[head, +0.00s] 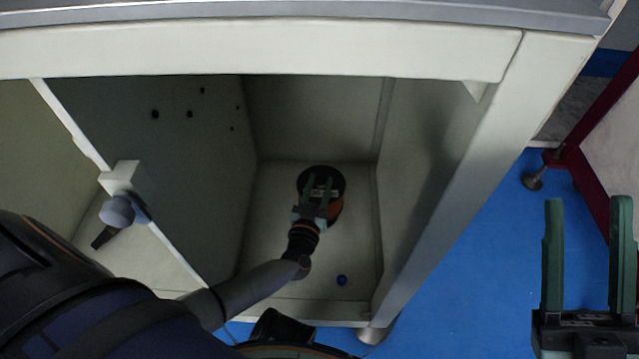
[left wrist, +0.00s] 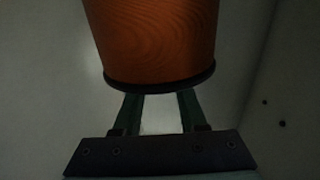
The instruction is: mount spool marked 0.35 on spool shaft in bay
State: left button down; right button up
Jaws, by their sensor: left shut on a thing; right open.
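The spool (head: 335,208) has a black flange and orange copper wire, and it is inside the bay (head: 260,290) of the cabinet. In the left wrist view the spool (left wrist: 155,40) shows its copper winding and a black flange rim close to the fingers. My left gripper (head: 319,182) is shut on the spool, its green fingers lying over the dark flange. A pale patch shows on the flange, but its marking is too small to read. The spool shaft cannot be made out. My right gripper (head: 587,200) is open and empty, outside the cabinet at the right.
The bay has close side walls, and a cabinet beam (head: 260,50) runs above its opening. A grey knob on a white block (head: 118,210) is at the left divider. Blue floor lies right.

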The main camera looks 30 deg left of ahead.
pick_arm(q)
jog(key=shift+w+f, duration=0.2)
jog(key=shift+f, duration=0.75)
dwell(0.4)
jog(key=shift+f, duration=0.4)
jog(key=shift+f, duration=0.9)
